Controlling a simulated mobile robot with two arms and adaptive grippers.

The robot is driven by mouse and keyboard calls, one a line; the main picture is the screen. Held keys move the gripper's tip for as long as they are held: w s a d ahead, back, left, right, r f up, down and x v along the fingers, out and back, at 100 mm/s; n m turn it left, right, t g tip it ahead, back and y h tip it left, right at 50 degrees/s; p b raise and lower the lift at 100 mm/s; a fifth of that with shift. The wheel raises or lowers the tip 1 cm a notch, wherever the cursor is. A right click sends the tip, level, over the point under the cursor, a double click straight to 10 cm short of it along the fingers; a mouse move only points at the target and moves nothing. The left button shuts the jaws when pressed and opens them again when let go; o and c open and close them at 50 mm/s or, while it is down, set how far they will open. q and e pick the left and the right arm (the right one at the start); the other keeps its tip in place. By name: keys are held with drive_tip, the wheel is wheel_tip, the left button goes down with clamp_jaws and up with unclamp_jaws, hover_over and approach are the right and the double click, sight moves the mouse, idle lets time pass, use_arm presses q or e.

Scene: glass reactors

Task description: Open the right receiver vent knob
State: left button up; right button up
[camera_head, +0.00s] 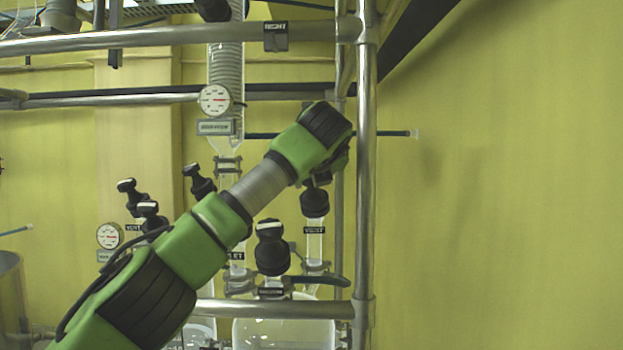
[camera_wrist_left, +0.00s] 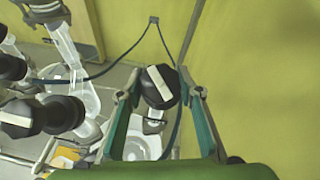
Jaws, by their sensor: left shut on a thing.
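The right receiver vent knob (camera_head: 314,204) is black and sits on a clear glass neck above a VENT label (camera_head: 315,230). In the wrist view the knob (camera_wrist_left: 152,91) has a white stripe across its top, running near lengthwise with a slight tilt. My left gripper (camera_head: 320,180) comes down on the knob from above, mostly hidden behind my own wrist in the head view. In the wrist view its two green-and-grey fingers (camera_wrist_left: 162,90) stand on either side of the knob, shut on it. My right gripper is in neither view.
Another black knob (camera_head: 271,249) stands just left and in front of the vent knob. Several more black knobs (camera_head: 199,181) stand farther left. A steel frame post (camera_head: 365,200) rises close on the right. The wall beyond it is bare.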

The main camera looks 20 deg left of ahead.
use_arm(q)
drive_tip(key=shift+r, duration=0.1)
drive_tip(key=o, duration=1.1)
drive_tip(key=v, duration=1.2)
